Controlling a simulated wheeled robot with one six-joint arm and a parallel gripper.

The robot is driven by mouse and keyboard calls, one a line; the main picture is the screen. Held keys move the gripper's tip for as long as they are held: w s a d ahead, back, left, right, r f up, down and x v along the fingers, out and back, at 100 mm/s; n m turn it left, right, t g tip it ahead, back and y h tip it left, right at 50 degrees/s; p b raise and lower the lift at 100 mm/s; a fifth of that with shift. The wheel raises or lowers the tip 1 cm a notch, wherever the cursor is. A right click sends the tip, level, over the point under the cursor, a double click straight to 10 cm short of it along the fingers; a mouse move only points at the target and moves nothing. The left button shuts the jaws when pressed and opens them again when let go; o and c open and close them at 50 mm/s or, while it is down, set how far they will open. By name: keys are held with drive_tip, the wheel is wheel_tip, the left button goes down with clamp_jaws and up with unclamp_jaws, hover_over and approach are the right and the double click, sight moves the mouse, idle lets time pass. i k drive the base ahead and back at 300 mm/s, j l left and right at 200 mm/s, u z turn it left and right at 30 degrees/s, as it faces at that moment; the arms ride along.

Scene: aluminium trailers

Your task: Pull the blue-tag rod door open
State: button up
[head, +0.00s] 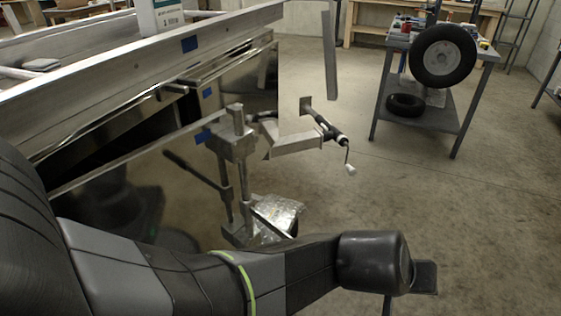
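The aluminium trailer (110,72) fills the upper left, with a shiny dark panel below its rail. I cannot tell which tag marks the rod door, or whether a door stands open. My arm reaches from the lower left across the bottom to a rounded dark joint. A small dark piece beyond it seems to be part of my gripper (425,277). It is well to the right of the tags and apart from the trailer. Its fingers cannot be made out.
A metal post assembly (235,145) and a bar with a crank handle (325,125) stick out from the trailer. Crumpled clear wrap (278,217) lies below. A grey table (400,45) with a wheel (443,56) stands at the back right. The concrete floor at right is clear.

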sight(181, 191)
drive_tip(key=u, duration=1.2)
drive_tip(key=k+z, duration=0.15)
drive_tip(key=z, duration=0.3)
drive_tip(key=k+j+z, duration=0.1)
drive_tip(key=z, duration=0.35)
drive_tip(key=k+l+z, duration=0.1)
drive_tip(key=k+z, duration=0.15)
drive_tip(key=z, duration=0.2)
